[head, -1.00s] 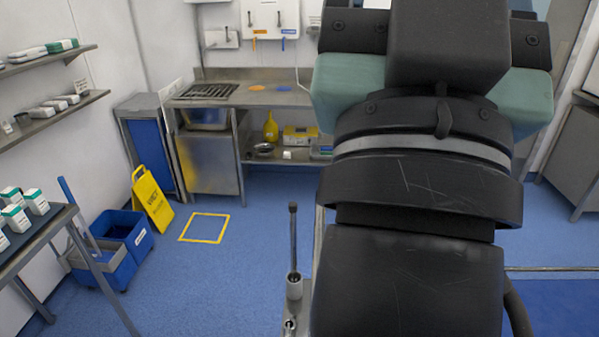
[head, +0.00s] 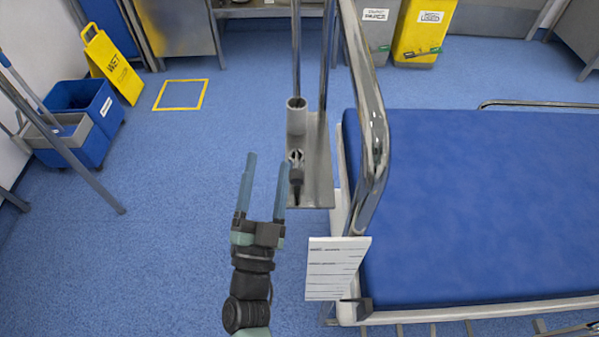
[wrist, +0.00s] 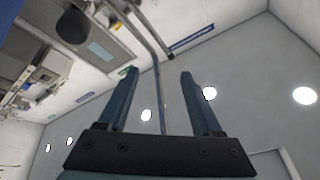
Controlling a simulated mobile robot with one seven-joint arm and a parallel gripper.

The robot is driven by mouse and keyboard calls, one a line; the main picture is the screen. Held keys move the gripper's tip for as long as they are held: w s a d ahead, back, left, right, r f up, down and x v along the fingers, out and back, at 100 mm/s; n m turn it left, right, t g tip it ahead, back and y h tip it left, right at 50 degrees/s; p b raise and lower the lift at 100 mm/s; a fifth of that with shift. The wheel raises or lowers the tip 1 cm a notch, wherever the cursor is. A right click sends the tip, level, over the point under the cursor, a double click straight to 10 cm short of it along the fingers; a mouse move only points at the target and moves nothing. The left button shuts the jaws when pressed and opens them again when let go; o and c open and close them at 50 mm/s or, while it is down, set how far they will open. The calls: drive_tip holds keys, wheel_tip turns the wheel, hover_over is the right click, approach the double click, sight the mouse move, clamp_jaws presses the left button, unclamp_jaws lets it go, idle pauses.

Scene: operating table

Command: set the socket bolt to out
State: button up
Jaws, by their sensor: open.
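A metal bracket plate (head: 318,165) stands at the left side of the bed in the head view. It bears an upright grey socket tube (head: 297,117). Just in front of the tube is a small fitting with a dark handle (head: 296,180), which looks like the socket bolt; its exact position is hard to tell. My gripper (head: 266,161) is open and empty, its fingers pointing away from me. It appears just left of the bolt; the height gap is unclear. The wrist view shows the spread fingers (wrist: 150,65) with nothing between them, and I cannot make out the bolt there.
A bent chrome rail (head: 372,120) and a hanging paper card (head: 335,268) are close on the right, beside the blue mattress (head: 480,200). A yellow wet-floor sign (head: 112,65) and blue bucket (head: 85,115) stand far left. The floor left of my gripper is clear.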

drive_tip(key=m+g+h+b, duration=0.1)
drive_tip(key=g+h+b, duration=0.1)
approach(298, 171)
drive_tip(key=f, duration=0.2)
drive_tip(key=x, duration=0.4)
drive_tip(key=b+x, duration=0.1)
drive_tip(key=x, duration=0.3)
drive_tip(key=b+x, duration=0.1)
drive_tip(key=x, duration=0.3)
drive_tip(key=shift+w+r, duration=0.1)
drive_tip(key=shift+r, duration=0.35)
clamp_jaws()
